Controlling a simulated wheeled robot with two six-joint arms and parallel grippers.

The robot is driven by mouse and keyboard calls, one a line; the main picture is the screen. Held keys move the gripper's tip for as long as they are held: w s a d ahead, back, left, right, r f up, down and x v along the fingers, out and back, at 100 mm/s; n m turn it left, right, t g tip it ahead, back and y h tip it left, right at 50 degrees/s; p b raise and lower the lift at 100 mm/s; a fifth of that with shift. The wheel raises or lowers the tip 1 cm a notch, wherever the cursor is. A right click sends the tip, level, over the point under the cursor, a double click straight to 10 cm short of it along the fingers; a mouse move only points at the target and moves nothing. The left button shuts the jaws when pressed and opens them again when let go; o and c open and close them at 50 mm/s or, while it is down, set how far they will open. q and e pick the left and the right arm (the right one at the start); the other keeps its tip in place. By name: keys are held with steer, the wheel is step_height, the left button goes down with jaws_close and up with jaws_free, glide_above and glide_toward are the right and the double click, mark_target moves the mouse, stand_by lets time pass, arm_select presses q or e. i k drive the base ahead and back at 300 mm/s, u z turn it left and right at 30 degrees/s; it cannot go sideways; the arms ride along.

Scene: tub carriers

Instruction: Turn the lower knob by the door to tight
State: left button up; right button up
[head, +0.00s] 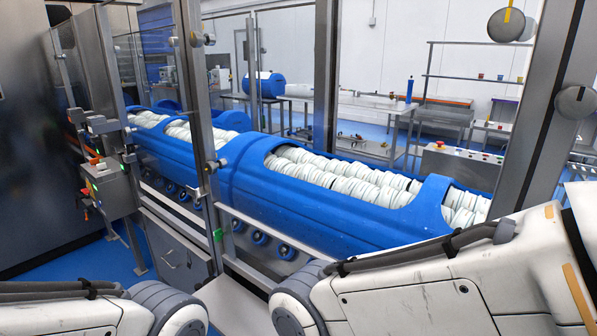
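The lower knob (574,102) is a round grey disc at the right edge, beside a dark-striped metal post. A small dark mark shows near its upper right; I cannot tell whether it is tight. A higher round grey knob (506,25) with a yellow strip above it is at the top right, partly overlapped by another pale round shape. The door's metal post (541,105) stands between the two knobs. My arms enter from the lower left and lower right. Neither gripper is in view, and neither arm is seen touching a knob.
A long blue tub carrier (300,205) filled with white stacked pieces lies behind glass panels and metal posts. A grey control box (108,185) is at the left. A grey panel with red buttons (440,150) and tables stand behind. Blue floor shows at the lower left.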

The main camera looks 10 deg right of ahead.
mark_target(210, 167)
steer(key=u, duration=0.45)
steer(key=k, duration=0.55)
steer(key=u, duration=0.6)
steer(key=i, duration=1.35)
steer(key=z, duration=0.35)
